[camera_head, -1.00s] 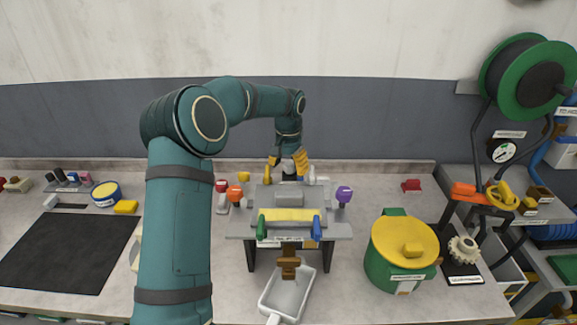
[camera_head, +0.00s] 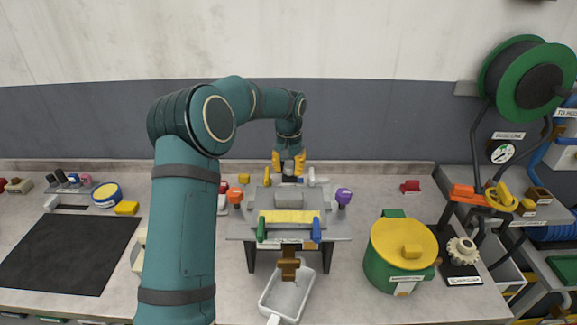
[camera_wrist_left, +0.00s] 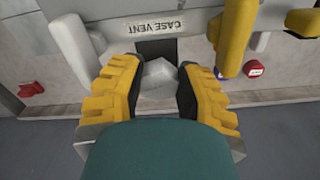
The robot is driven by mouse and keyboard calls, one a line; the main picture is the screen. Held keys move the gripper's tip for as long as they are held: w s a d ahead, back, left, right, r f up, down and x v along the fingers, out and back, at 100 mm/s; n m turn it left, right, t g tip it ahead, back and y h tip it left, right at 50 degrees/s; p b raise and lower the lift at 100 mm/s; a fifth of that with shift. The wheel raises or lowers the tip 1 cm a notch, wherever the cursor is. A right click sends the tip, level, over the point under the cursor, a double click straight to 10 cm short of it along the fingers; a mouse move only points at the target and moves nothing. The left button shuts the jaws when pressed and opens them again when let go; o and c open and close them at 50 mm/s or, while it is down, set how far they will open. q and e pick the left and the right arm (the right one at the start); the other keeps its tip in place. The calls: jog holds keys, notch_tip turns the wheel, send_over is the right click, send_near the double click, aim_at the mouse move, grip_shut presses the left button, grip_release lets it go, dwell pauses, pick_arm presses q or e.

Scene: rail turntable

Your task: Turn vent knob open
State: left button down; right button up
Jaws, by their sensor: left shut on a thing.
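The vent knob (camera_wrist_left: 160,76) is a pale grey faceted knob. In the left wrist view it sits just below the CASE VENT label (camera_wrist_left: 156,26), in front of a dark square. My left gripper (camera_head: 289,169) reaches down behind the grey machine (camera_head: 240,228) in the head view. Its yellow fingers show in the left wrist view (camera_wrist_left: 155,88), one on each side of the knob, and are shut on it. In the head view the knob is mostly hidden by the fingers and the machine. My right gripper is in neither view.
Orange (camera_head: 235,196) and purple (camera_head: 343,196) knobs flank the machine. Green (camera_head: 262,230) and blue (camera_head: 317,230) levers are at its front, above a white tray (camera_head: 269,300). A green pot with a yellow lid (camera_head: 390,240) stands right. A black mat (camera_head: 65,250) lies left.

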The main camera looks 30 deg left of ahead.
pick_arm(q)
jog(key=n+p, duration=0.1)
jog(key=n, duration=0.2)
jog(key=shift+d+n, duration=0.15)
jog(key=shift+n, duration=0.25)
jog(key=n+p, duration=0.1)
jog(key=n, duration=0.2)
jog(key=shift+d+n, duration=0.1)
jog(key=shift+n, duration=0.2)
jog(key=n+p, duration=0.1)
jog(key=n, duration=0.3)
jog(key=shift+w, duration=0.15)
jog(key=shift+w+f+n+p, duration=0.1)
jog(key=shift+n+p, duration=0.5)
jog(key=shift+n, duration=1.1)
jog(key=c, duration=0.6)
grip_release()
